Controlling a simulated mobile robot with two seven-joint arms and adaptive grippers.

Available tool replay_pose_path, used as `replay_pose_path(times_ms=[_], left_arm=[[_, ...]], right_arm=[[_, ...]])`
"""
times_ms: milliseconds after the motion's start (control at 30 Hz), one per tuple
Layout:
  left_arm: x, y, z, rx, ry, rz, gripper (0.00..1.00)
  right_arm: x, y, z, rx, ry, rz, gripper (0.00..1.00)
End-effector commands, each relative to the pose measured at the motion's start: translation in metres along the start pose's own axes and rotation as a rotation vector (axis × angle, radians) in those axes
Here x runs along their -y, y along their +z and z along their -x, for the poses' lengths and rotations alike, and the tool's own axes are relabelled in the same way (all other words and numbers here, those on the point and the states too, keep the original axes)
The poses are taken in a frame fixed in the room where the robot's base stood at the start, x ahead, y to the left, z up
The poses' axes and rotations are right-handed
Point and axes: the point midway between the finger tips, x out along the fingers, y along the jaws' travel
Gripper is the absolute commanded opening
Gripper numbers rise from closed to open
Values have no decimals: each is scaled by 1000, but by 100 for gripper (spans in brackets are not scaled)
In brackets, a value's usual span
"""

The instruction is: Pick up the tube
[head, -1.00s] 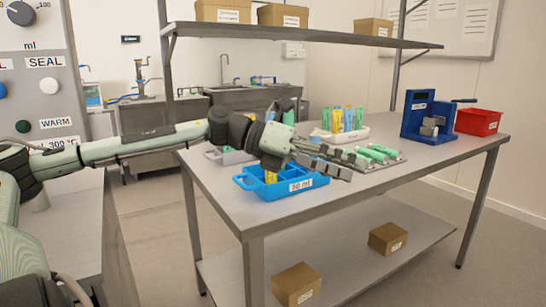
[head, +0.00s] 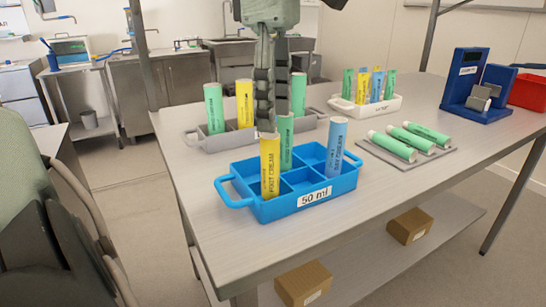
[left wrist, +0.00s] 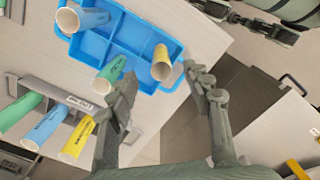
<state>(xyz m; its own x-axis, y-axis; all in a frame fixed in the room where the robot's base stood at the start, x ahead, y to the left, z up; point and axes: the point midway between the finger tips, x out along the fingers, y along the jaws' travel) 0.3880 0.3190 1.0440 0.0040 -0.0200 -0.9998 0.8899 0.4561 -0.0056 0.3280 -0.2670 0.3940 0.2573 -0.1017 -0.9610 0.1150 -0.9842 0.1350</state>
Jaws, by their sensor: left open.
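My left gripper (head: 265,105) hangs pointing down over the yellow tube (head: 270,165), which stands upright in the front left of the blue crate (head: 290,207) labelled 50 ml. In the left wrist view the open jaws (left wrist: 160,88) are apart, and the yellow tube (left wrist: 162,64) shows beyond and between the fingertips. Nothing is held. A green tube (head: 286,143) and a blue tube (head: 336,148) also stand in the crate. They also show in the left wrist view, the green one (left wrist: 110,72) near a finger. A dark jointed gripper, seemingly my right one (left wrist: 245,20), shows at the top right there.
Behind the crate a grey tray (head: 200,140) holds upright green and yellow tubes, partly hidden by my gripper. A white tray (head: 365,108) holds several small tubes. Green tubes (head: 410,140) lie on a grey rack. A blue device (head: 475,90) and red bin (head: 527,93) stand right.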

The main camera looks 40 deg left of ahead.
Motion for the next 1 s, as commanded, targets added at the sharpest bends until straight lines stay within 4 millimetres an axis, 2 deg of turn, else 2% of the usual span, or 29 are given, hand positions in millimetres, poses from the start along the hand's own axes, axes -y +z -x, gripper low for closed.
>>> replay_pose_path(times_ms=[167,467,633,933,1000], left_arm=[[2,-4,-10,-25,3,-6,50],[2,-7,-48,-21,0,-5,50],[2,-7,-71,-21,2,-4,50],[2,-7,-76,-19,5,-4,50],[2,-7,-76,-19,4,-4,41]], right_arm=[[0,2,-1,4,1,0,40],[0,7,3,9,1,2,40],[0,10,-2,13,0,2,40],[-1,4,-2,5,1,1,40],[-1,1,-2,1,1,0,40]])
